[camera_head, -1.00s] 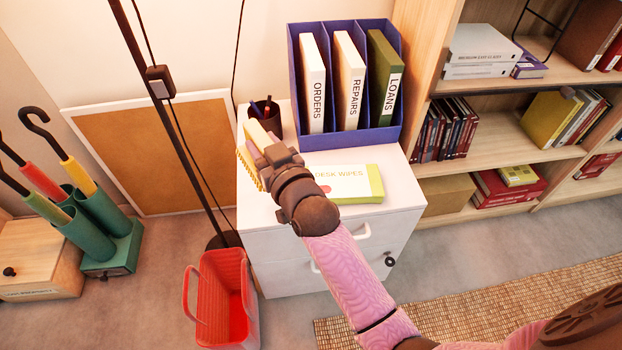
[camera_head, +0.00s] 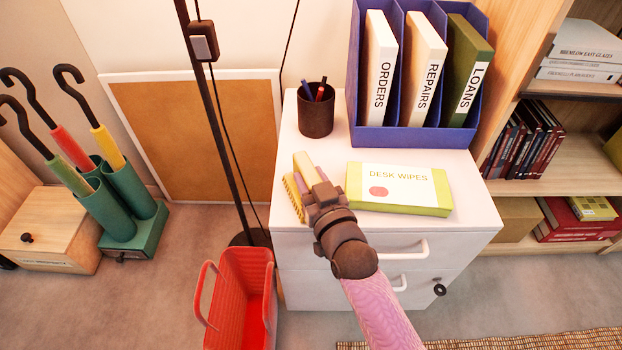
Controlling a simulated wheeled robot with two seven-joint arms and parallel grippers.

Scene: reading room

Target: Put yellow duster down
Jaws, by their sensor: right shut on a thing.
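The yellow duster (camera_head: 292,196) shows as a yellow ribbed edge with a pale block beside it, at the left front of the white cabinet top (camera_head: 460,185). My right gripper (camera_head: 313,178) is shut on it from the near side. The gripper and wrist hide part of the duster. I cannot tell whether the duster touches the cabinet top. My left gripper is not in view.
A desk wipes pack (camera_head: 400,188) lies right of the gripper. A dark pen cup (camera_head: 316,115) and a blue file holder (camera_head: 415,138) stand behind. A lamp pole (camera_head: 222,120) rises left of the cabinet; a red basket (camera_head: 240,300) stands on the floor below.

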